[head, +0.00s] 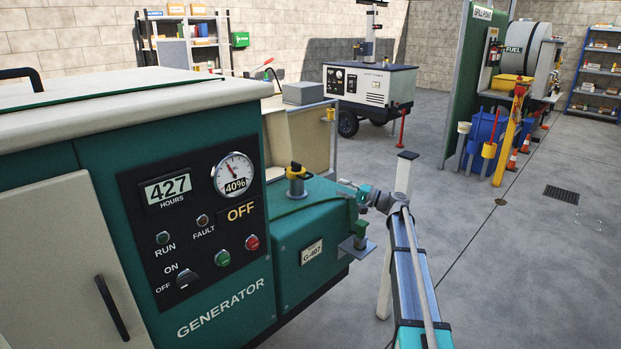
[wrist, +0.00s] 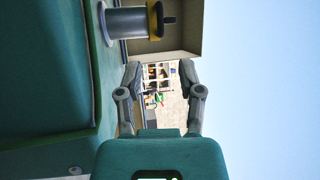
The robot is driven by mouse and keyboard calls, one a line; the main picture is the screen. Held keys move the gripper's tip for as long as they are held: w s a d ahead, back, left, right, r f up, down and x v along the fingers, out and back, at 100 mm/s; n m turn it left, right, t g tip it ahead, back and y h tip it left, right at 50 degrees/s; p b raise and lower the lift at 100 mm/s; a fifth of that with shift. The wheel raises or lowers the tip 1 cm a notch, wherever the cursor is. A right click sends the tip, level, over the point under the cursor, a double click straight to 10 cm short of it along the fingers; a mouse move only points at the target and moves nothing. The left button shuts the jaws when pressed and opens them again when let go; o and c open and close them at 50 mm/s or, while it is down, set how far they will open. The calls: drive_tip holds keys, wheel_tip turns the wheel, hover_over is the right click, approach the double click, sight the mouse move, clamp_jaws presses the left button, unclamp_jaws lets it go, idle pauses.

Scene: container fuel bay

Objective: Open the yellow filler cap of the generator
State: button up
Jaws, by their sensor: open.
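The yellow filler cap (head: 297,172) sits on a short grey filler neck on top of the lower teal tank of the generator (head: 225,300). A small dark knob or lever stands on the cap. In the wrist view, which is turned sideways, the yellow cap (wrist: 155,20) shows at the top edge, seated on the neck (wrist: 125,22). My gripper (head: 346,184) is to the right of the cap, clear of it. In the wrist view my gripper (wrist: 160,68) is open, with nothing between its fingers and the cap outside them.
The generator's tall cabinet with its control panel (head: 195,220) stands left of the cap. A grey box (head: 303,93) rests on a beige cabinet behind it. A second generator (head: 368,85) and a yellow post (head: 512,135) stand farther back.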

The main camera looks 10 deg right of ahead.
sight(311, 177)
drive_tip(key=p+x, duration=0.1)
drive_tip(key=x, duration=1.1)
drive_tip(key=shift+w+a+p, duration=0.1)
drive_tip(key=shift+a+p, duration=0.05)
drive_tip(key=shift+p, duration=0.25)
clamp_jaws()
